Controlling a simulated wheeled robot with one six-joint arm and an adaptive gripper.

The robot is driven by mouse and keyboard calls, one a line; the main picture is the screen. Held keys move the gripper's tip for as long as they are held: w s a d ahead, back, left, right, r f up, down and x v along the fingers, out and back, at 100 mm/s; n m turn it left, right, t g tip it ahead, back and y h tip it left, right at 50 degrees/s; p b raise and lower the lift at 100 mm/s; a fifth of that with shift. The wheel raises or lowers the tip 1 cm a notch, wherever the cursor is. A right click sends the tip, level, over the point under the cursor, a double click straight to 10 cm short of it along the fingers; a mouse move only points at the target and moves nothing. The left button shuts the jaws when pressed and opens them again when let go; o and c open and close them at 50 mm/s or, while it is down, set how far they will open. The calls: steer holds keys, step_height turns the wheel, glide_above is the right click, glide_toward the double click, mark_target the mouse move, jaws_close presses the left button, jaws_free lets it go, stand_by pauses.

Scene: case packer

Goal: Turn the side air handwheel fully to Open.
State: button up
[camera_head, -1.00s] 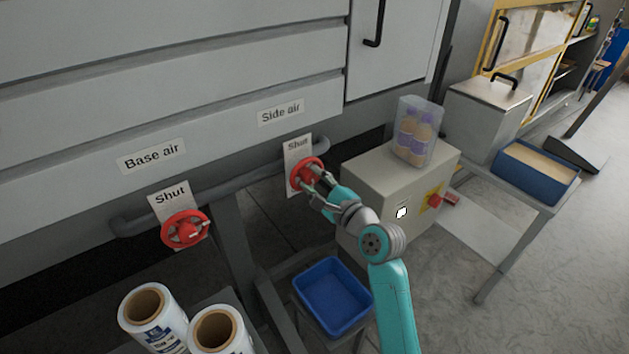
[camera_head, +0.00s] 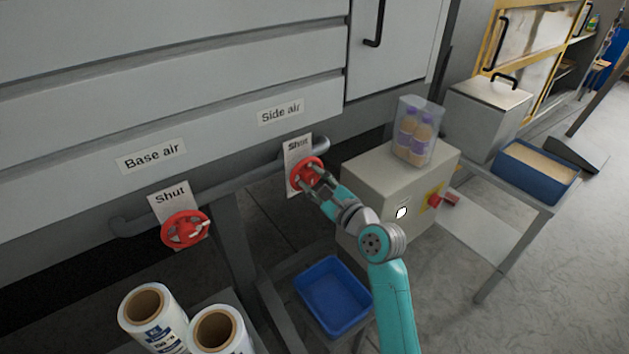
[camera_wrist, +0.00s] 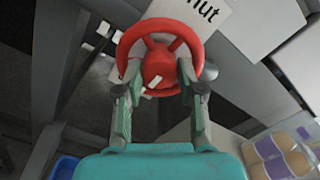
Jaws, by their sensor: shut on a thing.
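The side air handwheel (camera_head: 301,177) is a red wheel under the "Side air" label (camera_head: 281,112), in front of a white plate (camera_head: 297,151) that reads "Shut". In the wrist view the handwheel (camera_wrist: 160,32) fills the upper middle, with a pale pointer mark on its hub. My gripper (camera_head: 315,183) is at the wheel's lower right side; in the wrist view my gripper (camera_wrist: 160,92) has one finger on each side of the red hub, shut on the wheel. The exact contact at the fingertips is partly hidden.
The red base air handwheel (camera_head: 185,229) with its "Shut" plate is to the left. A grey control box (camera_head: 385,205) with a clear bin of bottles (camera_head: 416,133) stands close right of my gripper. A blue tray (camera_head: 333,297) and film rolls (camera_head: 220,331) are below.

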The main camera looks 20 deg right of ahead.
steer(key=o, duration=1.1)
steer(key=shift+o, duration=0.2)
steer(key=v, duration=1.2)
steer(key=s+a+f+n+g+h, duration=0.2)
steer(key=s+f+n+h, duration=0.45)
steer(key=s+f, duration=1.05)
steer(key=s+a+r+n, duration=0.1)
steer(key=s+n, duration=0.8)
steer(key=s, duration=0.3)
steer(key=s+r+n, duration=0.2)
steer(key=s+n, duration=0.7)
steer(key=s, duration=0.4)
steer(key=shift+s+a+r+y, duration=0.25)
steer(key=shift+a+r+y, duration=0.1)
steer(key=shift+y, duration=0.1)
